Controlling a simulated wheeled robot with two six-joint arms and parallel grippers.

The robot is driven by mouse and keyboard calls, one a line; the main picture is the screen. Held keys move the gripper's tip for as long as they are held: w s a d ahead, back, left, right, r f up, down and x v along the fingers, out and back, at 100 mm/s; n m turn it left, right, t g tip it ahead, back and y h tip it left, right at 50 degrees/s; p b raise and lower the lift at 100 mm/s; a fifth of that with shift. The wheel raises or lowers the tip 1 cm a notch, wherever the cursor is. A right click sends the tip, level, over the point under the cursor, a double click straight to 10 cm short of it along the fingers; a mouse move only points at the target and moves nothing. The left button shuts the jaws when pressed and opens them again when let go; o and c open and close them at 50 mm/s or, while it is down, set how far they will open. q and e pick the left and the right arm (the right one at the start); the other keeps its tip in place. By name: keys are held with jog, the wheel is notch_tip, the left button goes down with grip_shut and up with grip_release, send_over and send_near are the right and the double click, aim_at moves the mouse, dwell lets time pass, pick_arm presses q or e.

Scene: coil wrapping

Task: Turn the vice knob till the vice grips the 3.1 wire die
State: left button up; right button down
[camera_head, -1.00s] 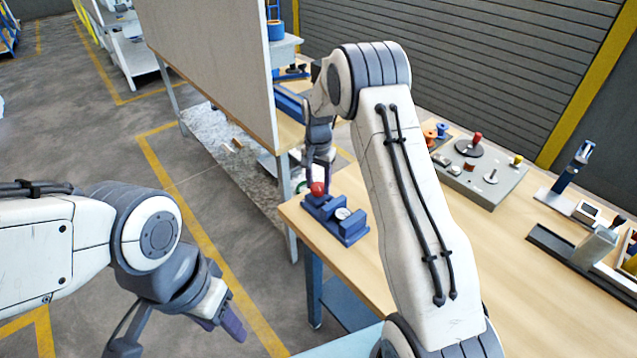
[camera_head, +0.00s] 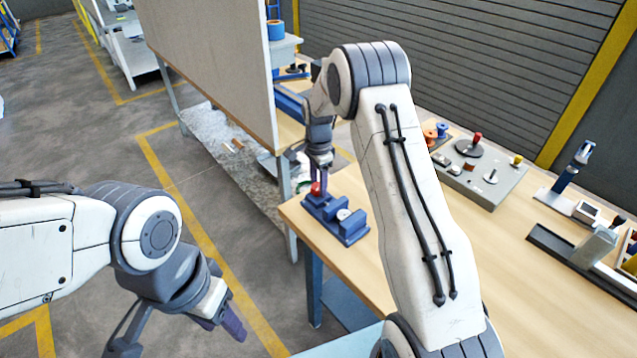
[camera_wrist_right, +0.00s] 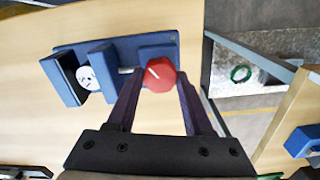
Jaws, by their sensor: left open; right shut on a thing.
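The blue vice (camera_head: 338,218) stands at the near left corner of the wooden table. Its red knob (camera_wrist_right: 158,75) has a white line on it and sits at the right end of the vice in the right wrist view. My right gripper (camera_head: 318,184) is shut on the knob from above, a finger on each side. The wire die (camera_wrist_right: 86,76), a pale round disc with dark marks, is in the slot between the vice's two jaws. I cannot read its label or tell whether both jaws touch it. My left gripper (camera_head: 222,318) is open and empty over the floor at the left.
A grey board with knobs and a red-handled disc (camera_head: 480,170) lies further back on the table. A blue-and-grey stand (camera_head: 570,180) and a dark rail (camera_head: 575,258) are at the right. A large upright panel (camera_head: 215,60) stands left of my right arm. The middle tabletop is clear.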

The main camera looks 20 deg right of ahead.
aim_at(318, 186)
jog(key=shift+w+r, duration=0.1)
dwell(0.3)
jog(key=c, duration=0.6)
grip_release()
notch_tip(318, 186, up, 10)
jog(key=shift+r+b, duration=0.2)
jog(key=shift+b, duration=0.8)
